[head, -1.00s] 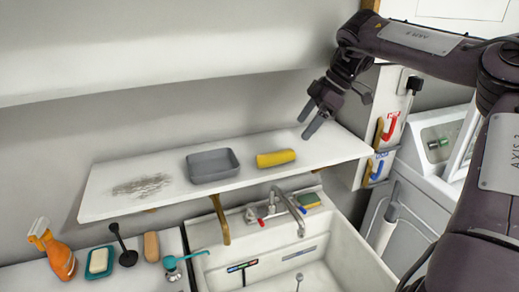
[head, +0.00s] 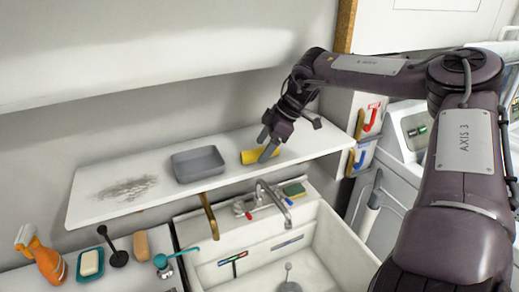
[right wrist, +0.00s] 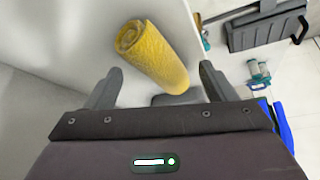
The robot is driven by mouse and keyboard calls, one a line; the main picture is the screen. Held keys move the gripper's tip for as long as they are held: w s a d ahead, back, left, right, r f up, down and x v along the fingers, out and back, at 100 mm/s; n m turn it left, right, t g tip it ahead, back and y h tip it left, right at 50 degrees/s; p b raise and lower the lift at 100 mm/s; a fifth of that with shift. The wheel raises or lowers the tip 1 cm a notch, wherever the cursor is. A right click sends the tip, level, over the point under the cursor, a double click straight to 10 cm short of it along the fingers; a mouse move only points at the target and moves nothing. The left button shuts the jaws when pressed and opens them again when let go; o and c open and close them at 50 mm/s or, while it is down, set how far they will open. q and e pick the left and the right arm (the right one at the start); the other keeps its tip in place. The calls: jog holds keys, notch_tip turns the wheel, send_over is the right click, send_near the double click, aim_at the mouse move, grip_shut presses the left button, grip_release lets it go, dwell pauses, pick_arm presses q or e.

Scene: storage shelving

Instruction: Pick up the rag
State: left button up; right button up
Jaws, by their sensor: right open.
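The rag is a rolled yellow cloth (head: 248,157) on the white shelf (head: 225,183), to the right of a grey tray. My right gripper (head: 266,146) is at the rag in the head view, its fingers partly covering the rag's right part. In the right wrist view the rag (right wrist: 152,57) lies ahead of the open fingers, tilted, with its near end close to the line between the fingertips (right wrist: 160,82). Nothing is held between the fingers. My left gripper is not in view.
The grey tray (head: 198,164) stands on the shelf left of the rag, and a dark smudge (head: 127,188) marks the shelf's left part. Below is a sink (head: 330,245) with a faucet (head: 270,200). An orange spray bottle (head: 42,258) and a soap dish (head: 90,264) sit lower left.

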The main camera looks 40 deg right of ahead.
jog(key=shift+w+a+f, duration=0.2)
jog(key=shift+w+f, duration=0.05)
jog(key=shift+f, duration=0.35)
jog(key=c, duration=1.2)
